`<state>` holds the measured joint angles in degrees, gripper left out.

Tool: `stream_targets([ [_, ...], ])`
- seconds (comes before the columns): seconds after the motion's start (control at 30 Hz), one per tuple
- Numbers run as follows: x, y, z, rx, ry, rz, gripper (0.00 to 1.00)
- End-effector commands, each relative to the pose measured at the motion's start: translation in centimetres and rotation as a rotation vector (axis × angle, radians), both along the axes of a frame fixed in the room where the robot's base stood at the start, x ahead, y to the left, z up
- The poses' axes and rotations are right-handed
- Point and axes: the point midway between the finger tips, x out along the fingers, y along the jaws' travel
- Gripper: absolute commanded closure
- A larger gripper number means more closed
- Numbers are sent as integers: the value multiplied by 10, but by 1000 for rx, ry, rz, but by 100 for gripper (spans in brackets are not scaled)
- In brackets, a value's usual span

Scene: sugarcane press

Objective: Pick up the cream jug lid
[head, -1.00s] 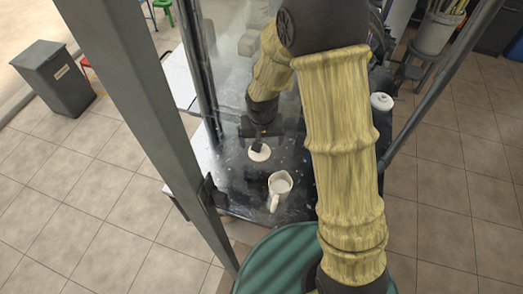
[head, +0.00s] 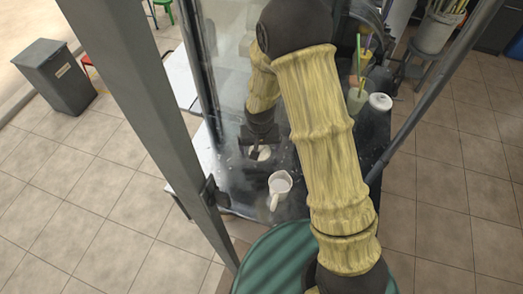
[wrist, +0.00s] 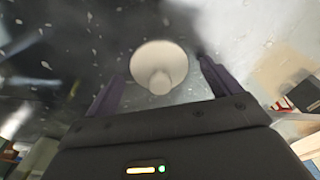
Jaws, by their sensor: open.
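The cream jug lid (head: 263,154) lies on the dark wet counter, partly hidden behind my gripper in the head view. In the wrist view the lid (wrist: 159,65) is a pale round disc with a knob toward me. My gripper (wrist: 160,78) is open, with one finger on each side of the lid's knob and nothing held between them. In the head view my gripper (head: 261,147) is just above or at the lid; I cannot tell if it touches.
A lidded white container (head: 380,103) and cups with straws (head: 357,97) stand at the right of the counter. A grey post (head: 150,130) crosses the left side, and a thinner bar (head: 430,100) the right. A teal round top (head: 275,262) is in front.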

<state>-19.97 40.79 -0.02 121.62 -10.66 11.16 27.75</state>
Motion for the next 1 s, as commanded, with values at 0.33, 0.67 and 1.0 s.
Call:
stream_targets([
  [0.33,0,0,0,0,0,0,58],
  [0.67,0,0,1,0,-1,0,58],
  [1.0,1,0,35,2,-6,0,58],
])
